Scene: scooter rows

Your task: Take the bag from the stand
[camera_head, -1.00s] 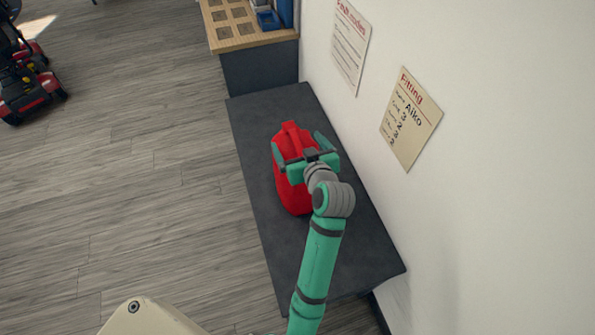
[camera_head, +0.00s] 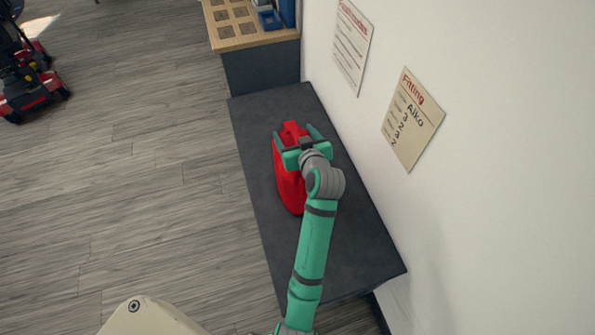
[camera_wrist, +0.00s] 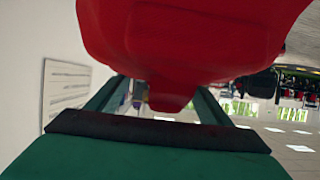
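The bag (camera_head: 291,186) is bright red and stands on a dark grey stand (camera_head: 265,215) against the wall. Its red handle part (camera_head: 293,131) sticks up at the top. My green gripper (camera_head: 296,132) is at the top of the bag, with one finger on each side of the handle part. In the wrist view the bag (camera_wrist: 190,40) fills the upper middle, and its narrow red end (camera_wrist: 170,98) lies between the two fingers with gaps on both sides. My gripper is open. My arm and gripper hide part of the bag's right side.
A wooden-topped unit (camera_head: 245,27) with square recesses and a blue bin (camera_head: 269,20) adjoins the stand's far end. The wall with two paper notices (camera_head: 413,118) is close on the right. Open floor lies to the left, with a red and black scooter (camera_head: 30,85) beyond.

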